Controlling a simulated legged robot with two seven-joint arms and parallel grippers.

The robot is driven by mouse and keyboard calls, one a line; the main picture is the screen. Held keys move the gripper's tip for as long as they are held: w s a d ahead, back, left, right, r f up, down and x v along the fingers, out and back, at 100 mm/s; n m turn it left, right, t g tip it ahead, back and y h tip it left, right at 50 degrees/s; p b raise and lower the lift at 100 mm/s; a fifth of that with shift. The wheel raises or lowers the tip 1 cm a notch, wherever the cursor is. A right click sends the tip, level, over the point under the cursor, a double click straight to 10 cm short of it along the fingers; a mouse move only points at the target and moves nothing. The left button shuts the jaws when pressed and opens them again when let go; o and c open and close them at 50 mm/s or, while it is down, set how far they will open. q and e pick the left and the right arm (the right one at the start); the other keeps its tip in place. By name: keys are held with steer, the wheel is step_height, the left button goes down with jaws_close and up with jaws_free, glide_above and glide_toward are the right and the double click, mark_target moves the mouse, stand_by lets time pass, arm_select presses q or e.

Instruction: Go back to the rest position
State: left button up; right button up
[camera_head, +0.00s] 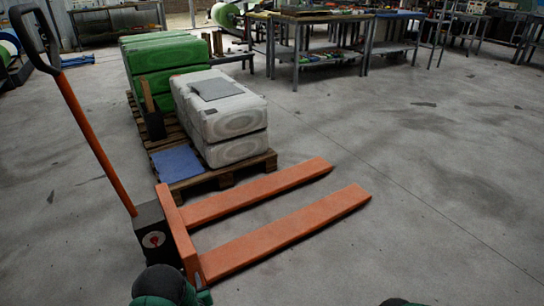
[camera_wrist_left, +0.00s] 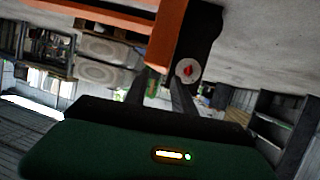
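My left arm (camera_head: 168,287), green and black, enters at the bottom of the head view, close to the orange pallet jack (camera_head: 278,242). In the left wrist view my left gripper (camera_wrist_left: 160,78) shows two dark fingers with a gap between them and nothing visible held. Beyond them are the jack's orange body and its dark box with a red-and-white round mark (camera_wrist_left: 188,70). Whether the fingers touch the jack I cannot tell. Only a sliver of my right arm (camera_head: 400,302) shows at the bottom edge; my right gripper is out of view.
A wooden pallet (camera_head: 222,178) behind the jack carries white sacks (camera_head: 225,108), green sacks (camera_head: 163,61) and a blue sheet (camera_head: 177,163). The jack's handle (camera_head: 95,140) rises at left. Workbenches (camera_head: 330,30) line the back. The concrete floor at right is clear.

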arm_select(q)
steer(key=s+d+r+m+g+h+p, duration=0.1)
steer(key=s+d+r+g+h, duration=0.15)
steer(key=r, duration=0.45)
steer(key=s+d+r+m+g+h, duration=0.2)
steer(key=s+d+r, duration=0.15)
steer(key=r, duration=0.35)
steer(key=s+d+r+m+g+p, duration=0.1)
steer(key=s+r+g+p, duration=0.3)
steer(key=s, duration=0.6)
steer(key=s+d+r+m+g+b, duration=0.1)
steer(key=s+r+g, duration=0.1)
steer(key=s+r, duration=0.65)
steer(key=w+a+p+v, duration=0.1)
steer(key=w+p+v, duration=0.1)
steer(key=p+v, duration=1.4)
steer(key=w+a+r+p+v, duration=0.1)
steer(key=w+p+v, duration=0.1)
steer(key=p+v, duration=1.5)
steer(key=p, duration=0.3)
steer(key=shift+w+d+r+h, duration=0.2)
steer(key=shift+w+h, duration=0.05)
steer(key=shift+h, duration=0.1)
